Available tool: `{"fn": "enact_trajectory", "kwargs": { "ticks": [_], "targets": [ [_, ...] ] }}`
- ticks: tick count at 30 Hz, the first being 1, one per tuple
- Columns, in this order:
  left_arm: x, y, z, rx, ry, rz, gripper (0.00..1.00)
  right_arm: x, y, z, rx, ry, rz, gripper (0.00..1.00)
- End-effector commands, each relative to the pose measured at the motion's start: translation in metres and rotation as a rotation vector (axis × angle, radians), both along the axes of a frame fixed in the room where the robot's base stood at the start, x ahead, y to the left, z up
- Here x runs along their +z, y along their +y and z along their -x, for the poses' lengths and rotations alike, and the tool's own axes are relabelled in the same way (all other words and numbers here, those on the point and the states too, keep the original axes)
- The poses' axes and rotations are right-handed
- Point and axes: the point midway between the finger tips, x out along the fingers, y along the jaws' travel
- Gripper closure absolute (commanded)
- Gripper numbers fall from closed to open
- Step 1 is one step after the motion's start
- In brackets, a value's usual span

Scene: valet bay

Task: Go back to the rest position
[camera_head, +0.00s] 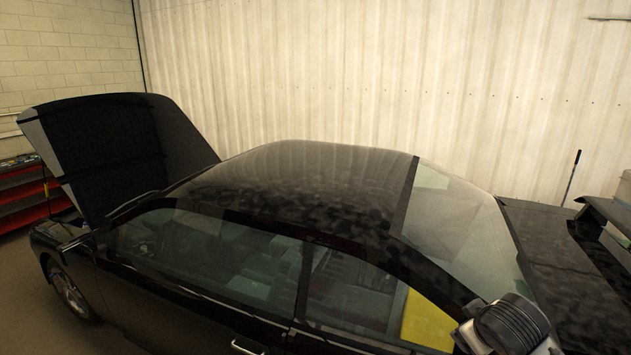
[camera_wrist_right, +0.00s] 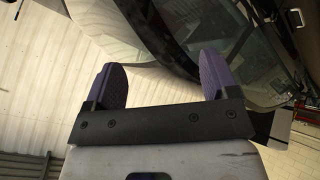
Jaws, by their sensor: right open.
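My right gripper (camera_wrist_right: 163,88) shows in the right wrist view, with its two purple fingers wide apart and nothing between them. Beyond the fingers are the side and windows of a black car (camera_wrist_right: 200,30). In the head view a part of my arm shows at the bottom right, in front of the car's rear side; no gripper fingers show there. My left gripper is in neither view.
The black car (camera_head: 290,180) fills the middle of the head view, with its hood (camera_head: 105,150) raised at the left. A yellow thing (camera_head: 428,322) shows through the rear side window. A red shelf (camera_head: 22,195) stands at the far left. A pale corrugated wall (camera_head: 400,80) stands behind.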

Motion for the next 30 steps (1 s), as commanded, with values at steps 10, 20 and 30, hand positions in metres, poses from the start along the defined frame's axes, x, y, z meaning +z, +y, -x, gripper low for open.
{"fn": "enact_trajectory", "kwargs": {
  "ticks": [10, 20, 30],
  "targets": [
    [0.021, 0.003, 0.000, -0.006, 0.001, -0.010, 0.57, 0.039, 0.072, 0.056, 0.131, -0.347, -0.003, 0.20],
    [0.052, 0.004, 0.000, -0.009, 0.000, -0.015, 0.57, -0.021, 0.089, 0.158, 0.033, -0.308, -0.184, 0.20],
    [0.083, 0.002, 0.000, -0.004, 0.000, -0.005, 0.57, -0.126, 0.096, 0.286, -0.122, 0.049, -0.333, 0.20]
  ]
}}
